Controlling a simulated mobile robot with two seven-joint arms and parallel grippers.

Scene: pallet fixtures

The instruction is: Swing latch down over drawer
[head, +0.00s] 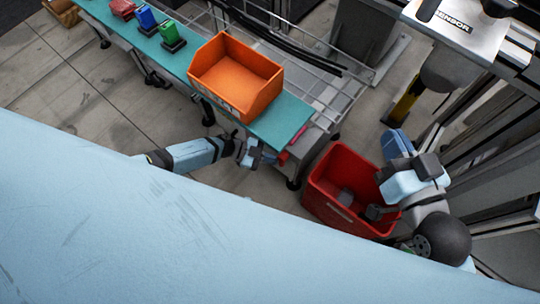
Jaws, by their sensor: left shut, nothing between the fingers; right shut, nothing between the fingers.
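My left gripper (262,158) is shut and empty beside the near right end of a teal-topped workbench (287,122). A small red part (283,158) shows just right of its fingertips, under the bench edge. I cannot tell whether they touch, or whether this part is the latch. No drawer can be made out; the bench front is seen steeply from above and is partly hidden. My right gripper (397,144) is shut and empty, right of the bench, above the far right side of a red bin.
An orange open bin (225,90) stands on the bench. Green (171,34), blue (146,18) and red (122,8) small items stand farther left. The red bin (330,213) on the floor holds grey parts. A grey machine (470,40) stands at the right.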

